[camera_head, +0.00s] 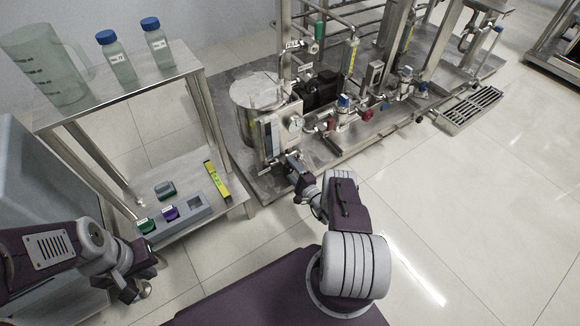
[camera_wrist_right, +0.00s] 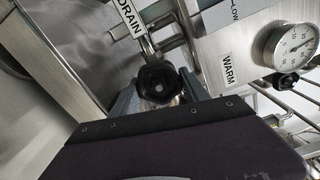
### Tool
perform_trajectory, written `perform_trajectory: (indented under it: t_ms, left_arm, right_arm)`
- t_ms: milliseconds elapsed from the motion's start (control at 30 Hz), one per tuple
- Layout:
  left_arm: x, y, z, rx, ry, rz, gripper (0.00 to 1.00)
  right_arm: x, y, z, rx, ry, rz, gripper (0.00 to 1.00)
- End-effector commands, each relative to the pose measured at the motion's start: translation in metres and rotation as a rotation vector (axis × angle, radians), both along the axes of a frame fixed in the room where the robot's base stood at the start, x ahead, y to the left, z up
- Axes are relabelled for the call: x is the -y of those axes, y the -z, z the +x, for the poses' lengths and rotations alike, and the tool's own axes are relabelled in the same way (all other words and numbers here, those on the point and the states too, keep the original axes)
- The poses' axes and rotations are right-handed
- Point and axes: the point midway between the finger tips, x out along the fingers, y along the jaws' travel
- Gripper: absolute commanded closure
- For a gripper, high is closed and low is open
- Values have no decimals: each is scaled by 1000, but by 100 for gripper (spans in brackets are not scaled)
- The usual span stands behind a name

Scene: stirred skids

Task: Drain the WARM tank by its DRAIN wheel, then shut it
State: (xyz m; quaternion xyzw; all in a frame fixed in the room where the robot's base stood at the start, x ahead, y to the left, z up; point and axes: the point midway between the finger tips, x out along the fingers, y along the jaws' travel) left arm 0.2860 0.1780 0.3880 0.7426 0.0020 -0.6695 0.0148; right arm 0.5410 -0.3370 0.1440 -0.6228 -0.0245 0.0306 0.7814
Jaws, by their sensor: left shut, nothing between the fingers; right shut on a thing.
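The WARM tank (camera_head: 258,92) is a steel cylinder on the skid in the head view. Its WARM label (camera_wrist_right: 228,70) and round dial gauge (camera_wrist_right: 290,45) show in the right wrist view. The DRAIN wheel (camera_wrist_right: 158,86) is a small black lobed knob beside the DRAIN label (camera_wrist_right: 128,22). My right gripper (camera_wrist_right: 160,95) is shut on the DRAIN wheel, with a finger on each side of it. In the head view my right gripper (camera_head: 292,165) reaches to the front of the tank, and the wheel is hard to make out there. My left gripper (camera_head: 132,288) is shut and empty at lower left.
A steel cart (camera_head: 120,105) at left carries a clear jug (camera_head: 45,65) and two blue-capped bottles (camera_head: 115,55). Its lower shelf holds a grey tray (camera_head: 180,220) with coloured blocks and a yellow level (camera_head: 217,180). Skid pipework lies behind right.

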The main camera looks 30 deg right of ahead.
Motion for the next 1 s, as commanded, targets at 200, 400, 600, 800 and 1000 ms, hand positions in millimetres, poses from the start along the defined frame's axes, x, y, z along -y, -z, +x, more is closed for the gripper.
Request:
perform_trajectory:
  t_ms: [200, 400, 600, 800, 1000]
  left_arm:
    - [0, -11, 0, 0, 0, 0, 100]
    - [0, -19, 0, 0, 0, 0, 100]
    - [0, -26, 0, 0, 0, 0, 100]
    - [0, -33, 0, 0, 0, 0, 100]
    - [0, -39, 0, 0, 0, 0, 100]
  right_arm:
    - [0, -2, -1, 15, 0, -200, 87]
    - [0, -3, -1, 29, 0, -391, 87]
    - [-1, -4, -1, 45, 0, -579, 87]
    - [-1, -4, -1, 59, 0, -770, 87]
    - [-2, -5, -1, 75, -1, -958, 87]
